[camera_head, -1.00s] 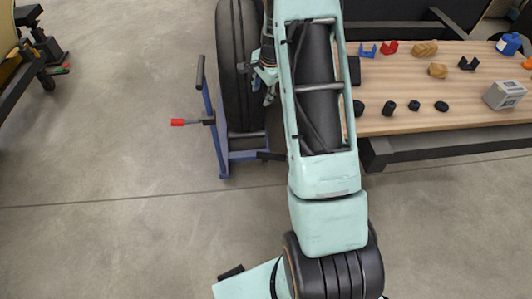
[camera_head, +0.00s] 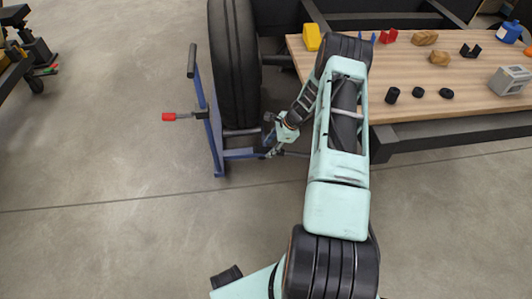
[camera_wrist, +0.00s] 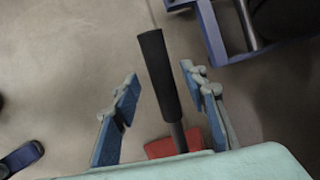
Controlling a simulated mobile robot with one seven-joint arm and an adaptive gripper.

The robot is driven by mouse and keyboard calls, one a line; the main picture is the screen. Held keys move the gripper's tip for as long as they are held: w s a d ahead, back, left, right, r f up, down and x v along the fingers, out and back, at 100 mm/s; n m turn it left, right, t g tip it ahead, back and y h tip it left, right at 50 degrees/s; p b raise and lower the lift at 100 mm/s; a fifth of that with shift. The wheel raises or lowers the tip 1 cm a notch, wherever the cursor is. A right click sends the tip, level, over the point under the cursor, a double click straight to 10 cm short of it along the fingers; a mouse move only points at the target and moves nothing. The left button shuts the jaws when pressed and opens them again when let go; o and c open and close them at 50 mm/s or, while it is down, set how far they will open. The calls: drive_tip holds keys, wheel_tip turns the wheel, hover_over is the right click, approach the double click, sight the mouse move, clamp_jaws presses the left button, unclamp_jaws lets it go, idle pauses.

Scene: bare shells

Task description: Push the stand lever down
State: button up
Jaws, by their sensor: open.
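The blue stand (camera_head: 216,130) holds a large black tire upright, left of the workbench. In the wrist view a lever with a black grip (camera_wrist: 155,68) and a grey rod lies between the fingers of my gripper (camera_wrist: 158,82). The gripper is open, with gaps on both sides of the grip; I see no contact. A red piece (camera_wrist: 165,147) shows near the rod's lower end, partly hidden by my gripper body. In the head view my gripper (camera_head: 269,146) is at the stand's lower right side, small and partly hard to make out.
A red-tipped handle (camera_head: 169,117) sticks out left of the stand. The tire (camera_head: 235,65) stands close to my gripper. A wooden workbench (camera_head: 420,110) with several small parts is at the right.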

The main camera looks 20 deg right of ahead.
sight(268, 149)
drive_tip(key=shift+b+x, duration=0.4)
drive_tip(key=shift+x, duration=1.8)
drive_tip(key=shift+c, duration=0.3)
clamp_jaws()
